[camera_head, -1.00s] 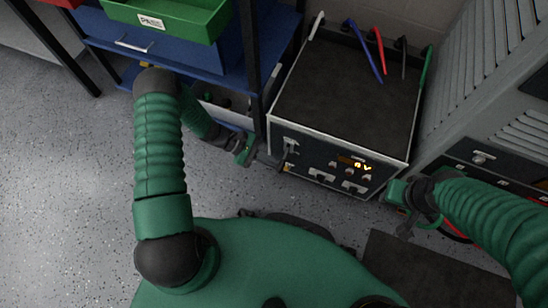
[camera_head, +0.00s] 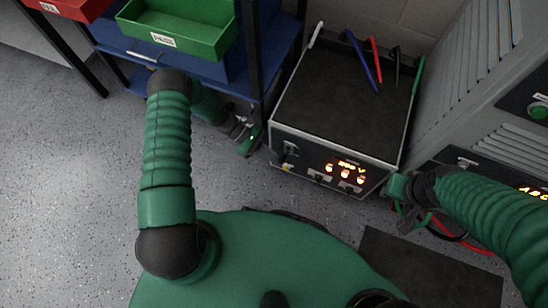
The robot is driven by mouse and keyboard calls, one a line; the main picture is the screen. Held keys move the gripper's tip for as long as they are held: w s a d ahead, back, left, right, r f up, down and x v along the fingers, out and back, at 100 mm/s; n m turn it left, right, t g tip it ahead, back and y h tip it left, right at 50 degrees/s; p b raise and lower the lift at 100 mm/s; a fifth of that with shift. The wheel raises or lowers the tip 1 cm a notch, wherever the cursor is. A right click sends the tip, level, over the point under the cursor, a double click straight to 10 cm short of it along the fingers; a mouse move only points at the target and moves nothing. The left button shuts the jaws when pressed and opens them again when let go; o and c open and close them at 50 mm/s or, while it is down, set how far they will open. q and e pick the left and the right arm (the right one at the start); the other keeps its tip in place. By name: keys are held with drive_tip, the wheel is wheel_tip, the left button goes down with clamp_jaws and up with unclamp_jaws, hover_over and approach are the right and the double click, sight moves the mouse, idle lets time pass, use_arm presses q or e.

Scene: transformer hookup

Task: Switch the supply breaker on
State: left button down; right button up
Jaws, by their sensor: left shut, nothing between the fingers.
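The supply unit (camera_head: 340,110) is a box with a dark top and a front panel. The breaker (camera_head: 289,149) is at the left end of that panel; its lever is too small to read clearly. The panel's display (camera_head: 351,165) is lit orange, with several lit lamps below it. My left gripper (camera_head: 250,142) is shut and empty, just left of the unit and apart from the breaker. My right gripper (camera_head: 404,208) is by the unit's right front corner; its fingers are too dark to read.
Blue, red, black and green leads stand at the unit's back. A shelf with a green bin (camera_head: 180,25) and a red bin is at the left. A grey cabinet (camera_head: 480,80) stands at the right, with an orange readout. A dark mat (camera_head: 420,270) lies on the floor.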

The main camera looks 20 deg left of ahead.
use_arm(q)
drive_tip(key=shift+w+r, duration=0.2)
drive_tip(key=shift+r, duration=0.05)
use_arm(e)
drive_tip(key=shift+r, duration=0.2)
idle(0.3)
